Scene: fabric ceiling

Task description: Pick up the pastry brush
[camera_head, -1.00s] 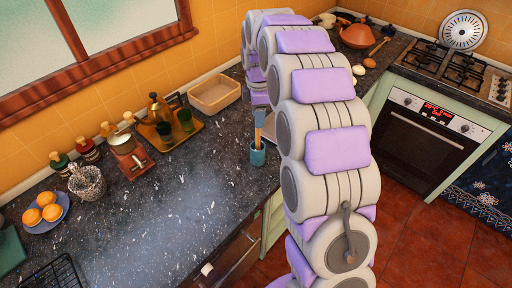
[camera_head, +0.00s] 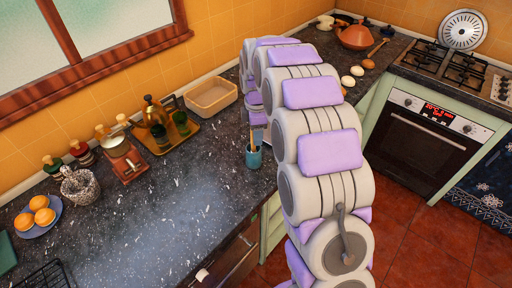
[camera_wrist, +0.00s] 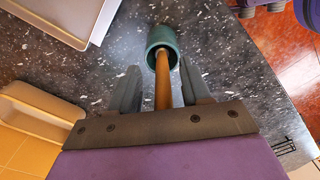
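The pastry brush (camera_head: 253,140) stands in a small teal cup (camera_head: 253,157) on the dark speckled counter; only its wooden handle shows. In the wrist view the wooden handle (camera_wrist: 162,85) rises from the teal cup (camera_wrist: 160,37) and runs between my two fingers. My gripper (camera_wrist: 160,68) is open around it, with a gap on both sides. The brush's upper end is hidden by the gripper body. In the head view my gripper (camera_head: 257,125) is just above the cup, its fingers too small to make out.
A tan rectangular tray (camera_head: 211,96) and a golden tray with a kettle and green glasses (camera_head: 165,133) stand by the wall. A plate of oranges (camera_head: 38,214) is at the left. The counter's middle is clear. In the wrist view the counter edge is close right of the cup.

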